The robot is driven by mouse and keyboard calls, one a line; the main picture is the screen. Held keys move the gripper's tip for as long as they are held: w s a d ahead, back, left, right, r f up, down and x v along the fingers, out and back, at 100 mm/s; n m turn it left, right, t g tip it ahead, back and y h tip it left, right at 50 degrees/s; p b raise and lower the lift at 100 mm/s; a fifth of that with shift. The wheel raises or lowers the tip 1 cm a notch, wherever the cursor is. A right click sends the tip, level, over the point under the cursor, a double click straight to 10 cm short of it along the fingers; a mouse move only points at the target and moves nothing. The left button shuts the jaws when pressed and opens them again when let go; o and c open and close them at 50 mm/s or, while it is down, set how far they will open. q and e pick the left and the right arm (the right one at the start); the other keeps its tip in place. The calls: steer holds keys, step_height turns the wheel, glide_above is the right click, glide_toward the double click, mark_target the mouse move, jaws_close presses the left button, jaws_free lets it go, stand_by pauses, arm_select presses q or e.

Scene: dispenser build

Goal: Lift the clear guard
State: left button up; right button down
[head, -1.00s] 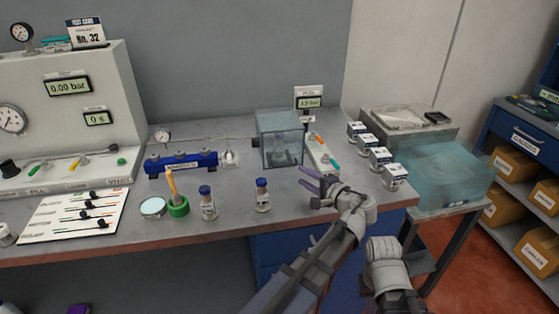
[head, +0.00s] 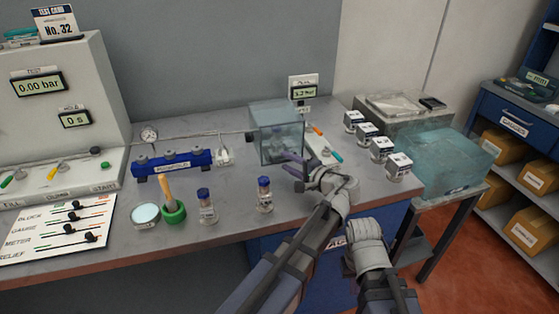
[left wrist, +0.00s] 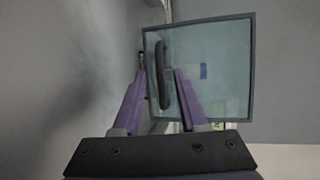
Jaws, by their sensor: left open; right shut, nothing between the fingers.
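The clear guard (head: 283,122) is a see-through bluish box standing on the bench, with dim shapes inside. In the left wrist view its panel (left wrist: 226,60) fills the upper middle, with a dark bar handle (left wrist: 162,75) near its left edge. My left gripper (head: 286,162) is open at the guard's front right lower corner. In the left wrist view its purple fingers (left wrist: 160,78) lie on either side of the handle. I cannot tell whether they touch it. Only my right arm's links show at lower right; no right fingers are visible.
Several small white boxes (head: 398,166) line the bench's right edge.

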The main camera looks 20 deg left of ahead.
arm_select(q)
steer(key=shift+d, duration=0.1)
jaws_close()
stand_by(1.4)
